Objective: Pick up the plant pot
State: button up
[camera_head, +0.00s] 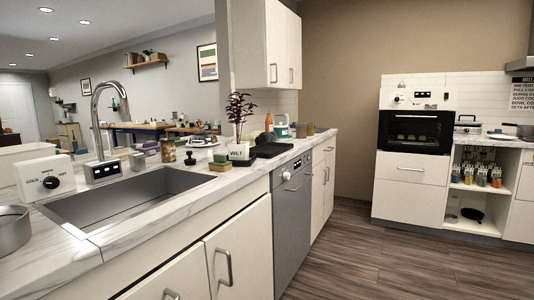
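A plant (240,108) with dark purple leaves on thin stems stands on the marble counter, right of the sink. At its base is a small white pot-like piece (238,151) that appears to carry the lettering "WET"; I cannot tell whether the lettering is on the pot or on a sign in front of it. The plant stands upright, some way ahead of my camera. My gripper is not in view.
The sink (140,205) with its curved faucet (108,105) lies at the left front. A black tray (276,148) and a yellow-green sponge (220,167) sit near the plant. A white upper cabinet (272,45) hangs above the counter. The wooden floor (390,262) at right is clear.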

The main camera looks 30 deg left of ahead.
aim_at(236, 151)
jog(key=i+u, duration=0.2)
jog(key=i, duration=0.35)
jog(key=i+l+u, duration=0.15)
jog(key=i, duration=0.4)
jog(key=i+u, duration=0.2)
jog(key=i, duration=0.35)
jog(key=l, duration=0.1)
